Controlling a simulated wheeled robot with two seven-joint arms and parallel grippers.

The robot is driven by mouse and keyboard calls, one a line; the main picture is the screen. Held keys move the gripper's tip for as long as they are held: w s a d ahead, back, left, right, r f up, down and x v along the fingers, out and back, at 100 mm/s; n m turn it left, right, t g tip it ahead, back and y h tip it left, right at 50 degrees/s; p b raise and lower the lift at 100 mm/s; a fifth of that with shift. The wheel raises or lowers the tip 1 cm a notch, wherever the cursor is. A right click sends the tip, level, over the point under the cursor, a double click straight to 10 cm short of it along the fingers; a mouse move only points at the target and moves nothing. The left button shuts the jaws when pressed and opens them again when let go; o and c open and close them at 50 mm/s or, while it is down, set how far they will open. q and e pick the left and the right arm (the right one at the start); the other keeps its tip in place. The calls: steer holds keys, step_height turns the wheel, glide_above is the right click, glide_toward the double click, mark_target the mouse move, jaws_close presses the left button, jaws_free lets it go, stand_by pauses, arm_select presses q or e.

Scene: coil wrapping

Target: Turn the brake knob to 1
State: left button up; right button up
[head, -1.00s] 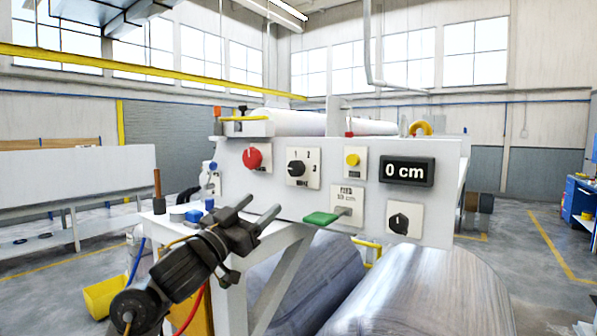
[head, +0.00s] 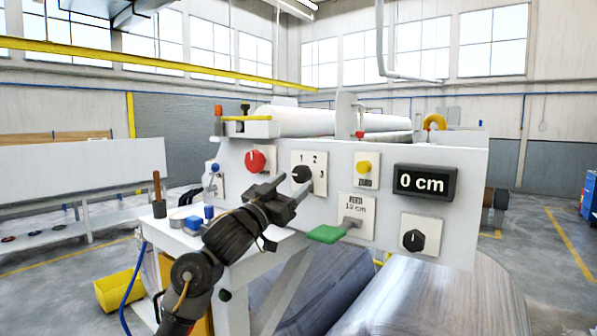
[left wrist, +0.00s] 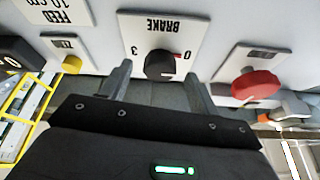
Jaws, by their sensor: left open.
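The brake knob (head: 302,174) is black and round, on a white plate marked 1, 2 and 3 on the machine's front panel. In the left wrist view the knob (left wrist: 159,64) shows upside down under the word BRAKE, its pointer towards 0. My left gripper (head: 293,186) is open, just below and left of the knob in the head view. In the left wrist view its two fingers (left wrist: 156,72) stand either side of the knob, with gaps between. I cannot tell how far the fingertips are from the panel. My right gripper is not in view.
A red button (head: 255,160) sits left of the brake plate, and a yellow button (head: 364,167) right of it. A green-handled feed lever (head: 327,233), another black knob (head: 413,240) and a 0 cm display (head: 424,182) are also on the panel. Large rolls lie below.

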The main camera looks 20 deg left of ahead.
mark_target(303, 174)
arm_select(q)
steer(key=p+x, duration=0.1)
steer(key=x, duration=0.1)
steer(key=shift+w+d+r, duration=0.1)
steer(key=shift+w+r, duration=0.1)
steer(key=shift+r, duration=0.1)
steer(key=shift+w+d, duration=0.1)
steer(key=shift+w, duration=0.05)
steer(key=c, duration=1)
